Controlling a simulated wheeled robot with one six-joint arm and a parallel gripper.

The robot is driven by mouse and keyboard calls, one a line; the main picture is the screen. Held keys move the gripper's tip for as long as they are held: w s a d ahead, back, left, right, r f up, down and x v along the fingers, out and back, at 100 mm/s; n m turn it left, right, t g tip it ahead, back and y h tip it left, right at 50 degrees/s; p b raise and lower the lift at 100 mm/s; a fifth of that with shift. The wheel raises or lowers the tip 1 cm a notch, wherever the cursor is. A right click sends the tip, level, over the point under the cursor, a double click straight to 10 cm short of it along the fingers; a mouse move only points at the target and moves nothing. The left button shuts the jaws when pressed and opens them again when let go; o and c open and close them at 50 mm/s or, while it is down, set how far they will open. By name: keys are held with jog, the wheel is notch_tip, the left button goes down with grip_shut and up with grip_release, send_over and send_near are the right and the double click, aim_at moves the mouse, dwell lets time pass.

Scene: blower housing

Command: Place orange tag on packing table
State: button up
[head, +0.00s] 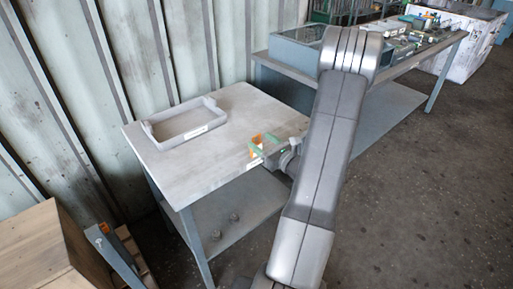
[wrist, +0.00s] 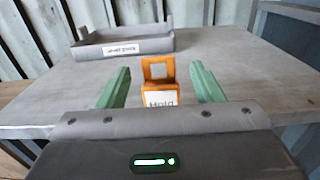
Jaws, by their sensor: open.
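The orange tag (wrist: 158,70) stands upright on the packing table (wrist: 235,60), with a white label reading "Hold" on its lower part and a pale square in its upper part. In the head view the tag (head: 257,139) is near the table's right front edge, partly hidden by my gripper. My gripper (wrist: 161,84) is open, its two green fingers on either side of the tag with gaps showing between. It also shows in the head view (head: 262,150) at the table edge (head: 180,175).
A grey tray (head: 188,122) with a white label lies at the table's back left. The tabletop between tray and tag is clear. A lower shelf (head: 245,215) holds small round items. A long bench (head: 400,75) with clutter stands behind right. A wooden crate (head: 40,250) is at lower left.

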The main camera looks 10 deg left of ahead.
jog(key=p+x, duration=0.1)
jog(key=x, duration=0.3)
jog(key=shift+a+r, duration=0.2)
jog(key=shift+w+a, duration=0.4)
jog(key=c, duration=1.1)
